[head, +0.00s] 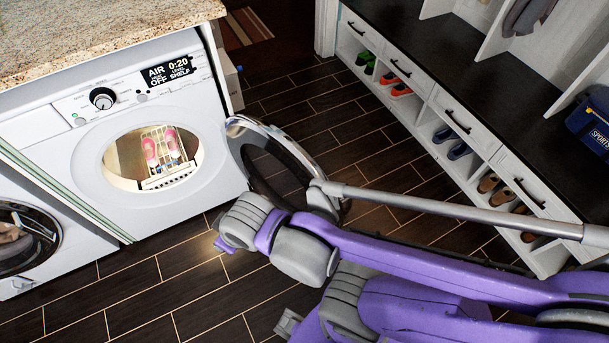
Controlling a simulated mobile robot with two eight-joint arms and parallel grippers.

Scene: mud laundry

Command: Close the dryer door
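The dryer (215,180) stands at the left under a granite counter, its display lit with "AIR 0:20". Its round door (237,150) is wide open, swung out to the right of the lit opening (125,170). A rack with a pair of pink shoes (160,148) shows inside. A purple and grey arm comes in from the right, and its end (232,242) is in front of and below the door. The arm and a grey rod cover the door's lower part. I cannot tell whether they touch it, nor the fingers' state. No left gripper shows.
Another front-loading machine (25,240) stands at the lower left. A white shoe bench (465,115) with a dark top, drawers and several pairs of shoes runs along the right. Dark tiled floor (130,300) is clear in front of the dryer and between door and bench.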

